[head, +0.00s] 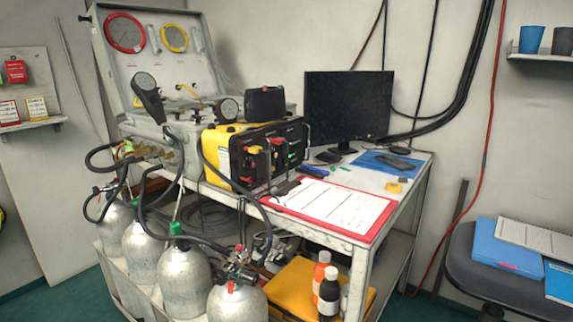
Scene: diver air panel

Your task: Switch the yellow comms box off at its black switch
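The yellow comms box (221,142) stands on the table beside the grey air panel case. Its black front panel (270,150) faces right and toward me, with red and yellow connectors on it. A small green light (292,156) shows on the panel's right part. The black switch is too small to tell apart from the black panel. A black cable runs down across the box's left side. My gripper is not in view.
A red clipboard with papers (335,206) lies in front of the box, and a monitor (347,106) stands behind it. Hoses and several silver cylinders (183,272) crowd the table's front left. A chair with a blue folder (506,250) is at right.

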